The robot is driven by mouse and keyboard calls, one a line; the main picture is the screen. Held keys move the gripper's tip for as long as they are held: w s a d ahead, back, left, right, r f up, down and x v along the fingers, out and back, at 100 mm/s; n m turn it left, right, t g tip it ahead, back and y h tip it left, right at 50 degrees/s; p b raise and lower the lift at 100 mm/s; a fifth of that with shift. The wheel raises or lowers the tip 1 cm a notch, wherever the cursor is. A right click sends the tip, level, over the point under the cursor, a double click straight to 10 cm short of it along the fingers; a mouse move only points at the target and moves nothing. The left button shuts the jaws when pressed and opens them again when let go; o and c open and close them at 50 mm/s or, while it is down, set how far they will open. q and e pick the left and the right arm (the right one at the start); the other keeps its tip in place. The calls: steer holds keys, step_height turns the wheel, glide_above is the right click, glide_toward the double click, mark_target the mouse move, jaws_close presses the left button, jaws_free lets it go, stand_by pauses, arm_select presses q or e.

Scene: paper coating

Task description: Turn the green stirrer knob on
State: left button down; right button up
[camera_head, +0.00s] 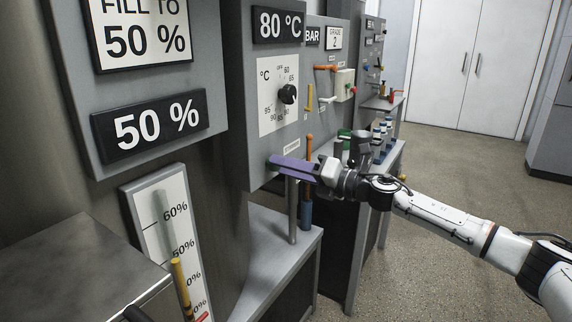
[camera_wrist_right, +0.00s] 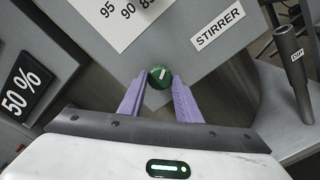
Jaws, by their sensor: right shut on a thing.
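The green stirrer knob (camera_wrist_right: 160,77) is on the lower part of the grey panel, beside the STIRRER label (camera_wrist_right: 218,30) in the right wrist view. A short white mark on its face stands at a slant. My right gripper (camera_wrist_right: 160,82) is shut on the knob, with one purple fingertip on each side of it. In the head view my right gripper (camera_head: 272,163) reaches in from the right to the panel's lower edge, and its purple fingers largely hide the knob. My left gripper is not in view.
Above the gripper is a black temperature knob (camera_head: 287,94) under an 80 °C sign (camera_head: 279,24). A vertical grey post (camera_head: 292,215) stands just below the fingers. Orange, yellow and white handles lie to the right. A grey ledge (camera_head: 268,245) is underneath.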

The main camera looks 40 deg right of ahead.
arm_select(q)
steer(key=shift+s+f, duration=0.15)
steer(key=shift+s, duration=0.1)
arm_select(e)
steer(key=o, duration=1.1)
steer(key=shift+c, duration=0.2)
arm_select(q)
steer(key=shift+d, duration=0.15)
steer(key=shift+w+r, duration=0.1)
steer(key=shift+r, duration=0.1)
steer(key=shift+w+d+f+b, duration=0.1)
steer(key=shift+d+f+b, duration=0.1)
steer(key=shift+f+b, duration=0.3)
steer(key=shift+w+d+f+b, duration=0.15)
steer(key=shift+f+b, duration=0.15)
steer(key=shift+b, duration=0.4)
arm_select(e)
steer(key=v, duration=1)
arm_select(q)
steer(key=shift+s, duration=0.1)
arm_select(e)
steer(key=shift+s, duration=0.1)
